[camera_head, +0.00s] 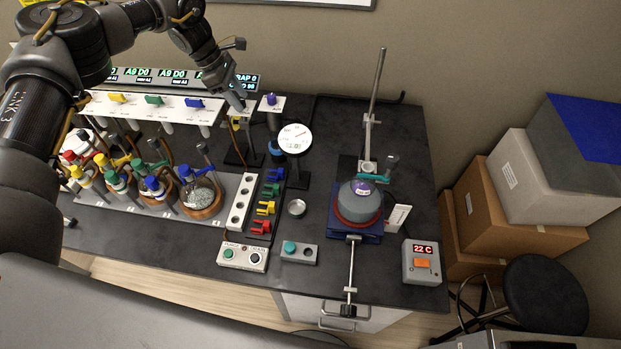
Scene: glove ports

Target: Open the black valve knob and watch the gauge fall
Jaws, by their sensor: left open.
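My left gripper (237,100) reaches in from the upper left and is open, with its fingers pointing down at the right part of the white valve rack. The rack carries a yellow knob (117,98), a green knob (154,100), a blue knob (194,103) and a purple knob (272,99). A black valve knob is not clearly seen on the rack; the gripper covers the spot between blue and purple, and I cannot tell if it touches anything there. The round white gauge (295,138) stands right of the rack; its reading is too small to tell. My right gripper is out of view.
Flasks with coloured clips (200,192) stand below the rack. A small box (242,257) has a green and a black button. A stirrer (345,222) with a flask and tall rod stands right. Cartons (520,213) and a stool (545,293) are beyond the bench.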

